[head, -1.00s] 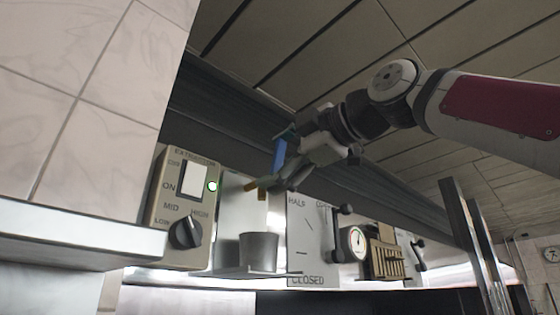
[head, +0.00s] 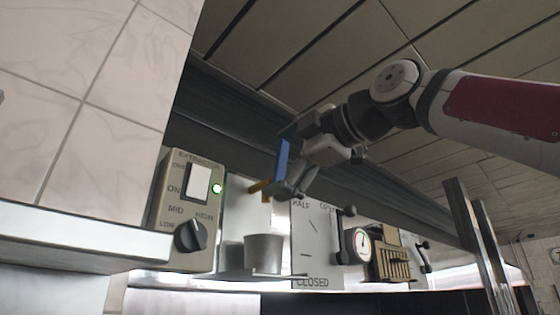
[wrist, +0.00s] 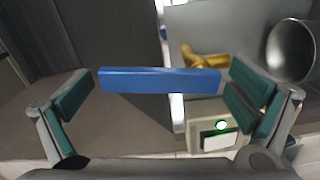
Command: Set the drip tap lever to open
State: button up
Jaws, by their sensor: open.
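A brass tap (head: 262,188) juts out beside the extractor panel in the head view; it also shows beyond my fingers in the wrist view (wrist: 205,61). A blue bar (head: 282,160), which looks like the tap's lever handle, stands nearly upright beside the brass part. In the wrist view the blue bar (wrist: 160,80) lies across the gap between my finger pads. My gripper (wrist: 163,75) is open, with one teal pad near each end of the bar. Whether the pads touch it, I cannot tell. In the head view my gripper (head: 287,160) is partly hidden.
A grey metal cup (head: 263,254) stands on a shelf below the tap. The extractor panel (head: 172,225) with a switch, green light and knob is left. A plate marked HALF and CLOSED (head: 312,258), a black-knobbed lever (head: 344,228) and a gauge (head: 362,244) are right. A dark beam runs behind.

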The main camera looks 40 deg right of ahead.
jog(key=shift+s, duration=0.15)
jog(key=s, duration=1.1)
jog(key=shift+s+d, duration=0.2)
jog(key=shift+s, duration=0.15)
